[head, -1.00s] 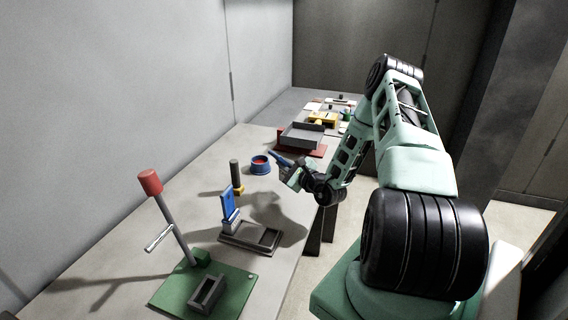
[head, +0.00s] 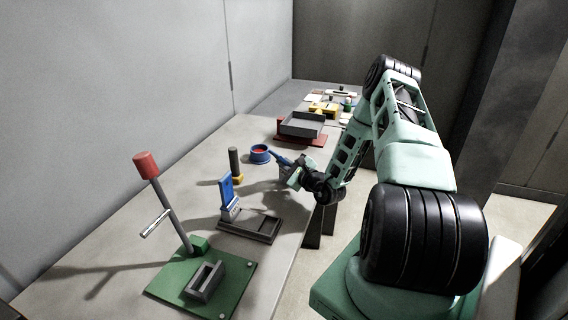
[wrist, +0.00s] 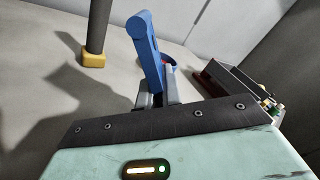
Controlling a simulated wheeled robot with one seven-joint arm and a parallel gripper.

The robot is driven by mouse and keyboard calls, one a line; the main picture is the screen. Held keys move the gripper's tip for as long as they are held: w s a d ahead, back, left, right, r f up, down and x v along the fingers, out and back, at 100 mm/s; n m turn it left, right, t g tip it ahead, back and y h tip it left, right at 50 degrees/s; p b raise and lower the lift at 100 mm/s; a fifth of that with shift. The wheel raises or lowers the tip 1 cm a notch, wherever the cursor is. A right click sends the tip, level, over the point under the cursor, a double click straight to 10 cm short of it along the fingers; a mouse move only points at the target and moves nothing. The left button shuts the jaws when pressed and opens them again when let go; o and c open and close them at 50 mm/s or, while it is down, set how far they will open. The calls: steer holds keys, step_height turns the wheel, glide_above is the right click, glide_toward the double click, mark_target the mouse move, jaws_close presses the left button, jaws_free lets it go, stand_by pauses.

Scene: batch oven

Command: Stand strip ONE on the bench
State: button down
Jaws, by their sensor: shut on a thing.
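My gripper (head: 290,172) is shut on a blue bar-shaped piece (wrist: 148,50) with a rounded end. It shows in the head view as a short blue piece (head: 280,159) pointing up and left. I cannot read any mark on it, so I cannot tell whether it is strip ONE. It is held tilted, at the bench's right side. Another blue strip-like piece (head: 226,187) stands upright at the left end of a grey open frame on the bench (head: 170,190). The jaw tips are partly hidden in the wrist view.
A dark post with a yellow foot (head: 234,163) and a blue-and-red round dish (head: 260,153) stand near my gripper. A grey tray on a red base (head: 301,125) lies beyond. A green plate (head: 165,288) with a red-topped post is nearest. Bare bench lies between.

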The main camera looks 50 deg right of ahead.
steer(key=shift+f+b, duration=0.35)
steer(key=shift+f, duration=0.15)
steer(key=c, duration=1.5)
jaws_free()
steer(key=shift+s+f, duration=0.1)
steer(key=s+a+b, duration=0.2)
steer(key=s+b, duration=0.3)
steer(key=s, duration=1.2)
steer(key=shift+a, duration=0.15)
